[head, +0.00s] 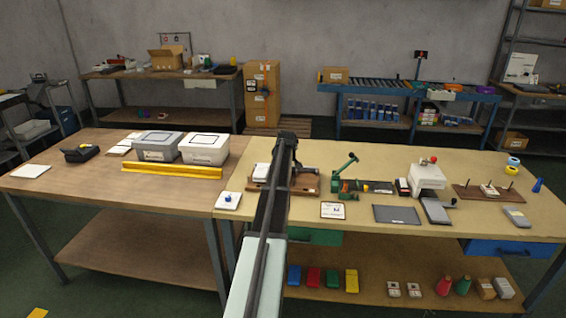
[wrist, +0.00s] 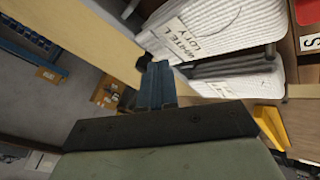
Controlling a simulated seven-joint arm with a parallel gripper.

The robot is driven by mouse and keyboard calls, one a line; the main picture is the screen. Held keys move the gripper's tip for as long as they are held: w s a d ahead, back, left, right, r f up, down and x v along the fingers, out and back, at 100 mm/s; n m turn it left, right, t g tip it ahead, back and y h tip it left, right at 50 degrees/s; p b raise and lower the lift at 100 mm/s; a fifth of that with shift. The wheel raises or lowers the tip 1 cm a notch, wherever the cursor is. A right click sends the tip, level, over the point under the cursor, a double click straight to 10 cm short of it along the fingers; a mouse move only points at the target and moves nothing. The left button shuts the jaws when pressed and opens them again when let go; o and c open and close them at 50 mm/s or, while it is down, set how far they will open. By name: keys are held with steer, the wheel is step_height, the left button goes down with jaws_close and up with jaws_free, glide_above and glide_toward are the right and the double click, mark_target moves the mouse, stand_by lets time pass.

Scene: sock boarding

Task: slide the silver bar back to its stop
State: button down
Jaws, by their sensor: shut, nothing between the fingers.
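My gripper (wrist: 156,72) is shut and empty. In the wrist view its fingertips are at the near left corner of a white ribbed sock stack (wrist: 215,30) that bears a printed label. A grey metal bar (wrist: 232,62), which looks like the silver bar, lies across the white ribbed material; its left end is close to my fingertips. I cannot tell whether they touch. In the head view my gripper (head: 287,138) is above a wooden fixture (head: 258,185) with a white block on it; my arm hides much of the fixture and the bar.
A green lever press (head: 345,180) stands right of the fixture, with a white machine (head: 427,177) beyond it. A yellow rail (head: 172,171) and grey and white bins (head: 204,148) are on the left table. A yellow piece (wrist: 270,122) shows in the wrist view.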

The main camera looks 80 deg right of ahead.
steer(key=shift+d, duration=1.65)
steer(key=a, duration=0.1)
steer(key=w+a, duration=0.1)
steer(key=a, duration=0.2)
steer(key=shift+w+a, duration=0.15)
steer(key=shift+w, duration=0.25)
steer(key=v, duration=1)
